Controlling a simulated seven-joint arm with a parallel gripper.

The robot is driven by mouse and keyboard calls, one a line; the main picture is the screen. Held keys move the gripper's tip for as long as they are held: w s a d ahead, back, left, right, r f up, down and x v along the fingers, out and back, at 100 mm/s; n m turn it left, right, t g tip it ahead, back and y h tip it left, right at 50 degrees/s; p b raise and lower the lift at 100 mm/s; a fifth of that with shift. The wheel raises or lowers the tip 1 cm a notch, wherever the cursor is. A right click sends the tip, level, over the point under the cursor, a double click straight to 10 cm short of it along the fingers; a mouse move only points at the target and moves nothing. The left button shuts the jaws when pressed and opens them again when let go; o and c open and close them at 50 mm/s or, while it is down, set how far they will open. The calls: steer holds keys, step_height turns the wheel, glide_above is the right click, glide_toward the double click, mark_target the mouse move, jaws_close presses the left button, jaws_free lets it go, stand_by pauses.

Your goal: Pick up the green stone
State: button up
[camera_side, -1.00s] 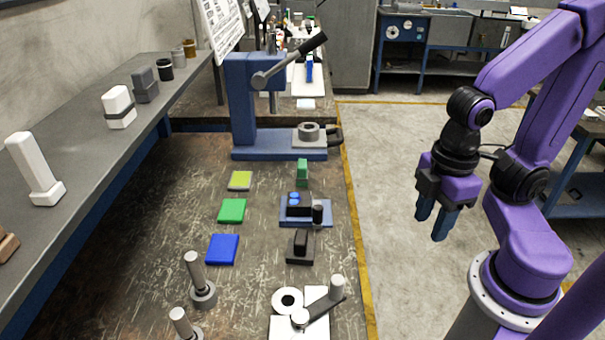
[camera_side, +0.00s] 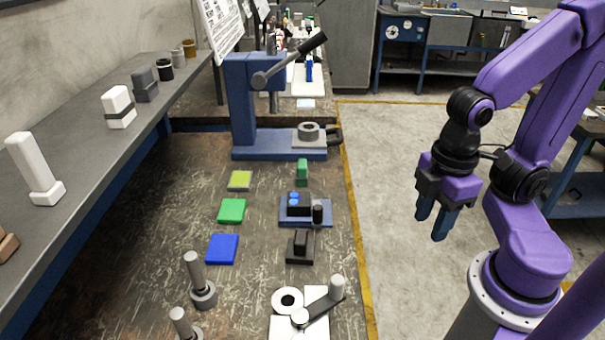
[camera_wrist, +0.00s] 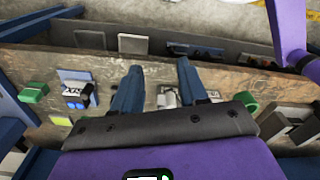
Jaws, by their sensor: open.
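A small upright green block (camera_side: 302,172), the likely green stone, stands on the workbench behind a blue fixture in the side view. A flat green square (camera_side: 232,211) lies to its left and nearer. My gripper (camera_side: 432,222) hangs over the floor, right of the bench edge and well apart from the block. Its two blue fingers are spread and empty. In the wrist view the open fingers (camera_wrist: 158,72) also show nothing between them in their grip. A green piece (camera_wrist: 33,92) shows at the left there; I cannot tell surely that it is the same block.
The blue fixture (camera_side: 322,221) with black and blue parts stands just in front of the block. A blue lever press (camera_side: 243,105) stands behind it. A yellow-green square (camera_side: 240,180) and a blue square (camera_side: 222,249) lie left. A grey shelf (camera_side: 85,165) runs along the left.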

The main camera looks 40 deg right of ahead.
steer(key=shift+o, duration=1.3)
